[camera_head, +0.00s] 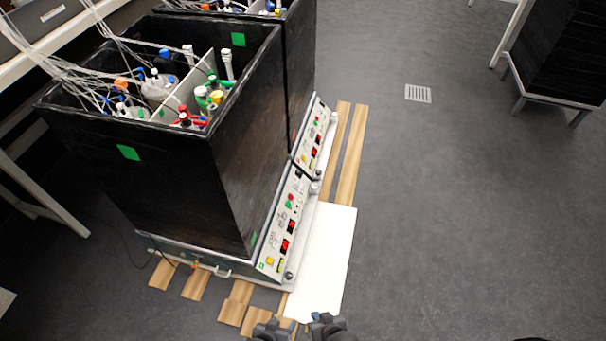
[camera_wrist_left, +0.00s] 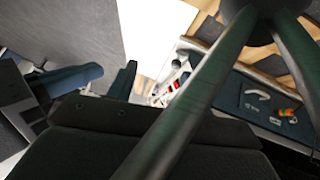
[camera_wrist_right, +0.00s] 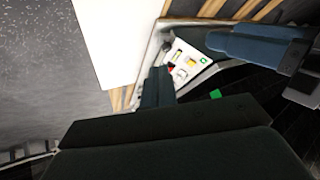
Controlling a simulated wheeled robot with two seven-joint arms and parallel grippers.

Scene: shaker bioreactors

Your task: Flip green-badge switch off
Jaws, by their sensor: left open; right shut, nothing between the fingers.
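The near shaker's slanted white control panel (camera_head: 274,243) carries switches, red displays and a yellow square. A small green badge (camera_head: 262,266) sits at its near lower end. The panel also shows in the right wrist view (camera_wrist_right: 185,67), with the green badge (camera_wrist_right: 203,61) near its corner. Small switch details are too small to tell. My left gripper (camera_head: 272,327) is open, below the panel's near end in the head view. My right gripper (camera_head: 326,322) is shut and empty, just to its right. Neither visibly touches the panel. The left wrist view shows part of the panel (camera_wrist_left: 172,88).
The near black box (camera_head: 185,185) holds bottles and tubing. A second shaker's panel (camera_head: 314,140) stands behind. A white board (camera_head: 330,260) and wooden slats (camera_head: 352,160) lie beside the shakers. Grey floor to the right is open. A dark cabinet (camera_head: 560,50) stands at far right.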

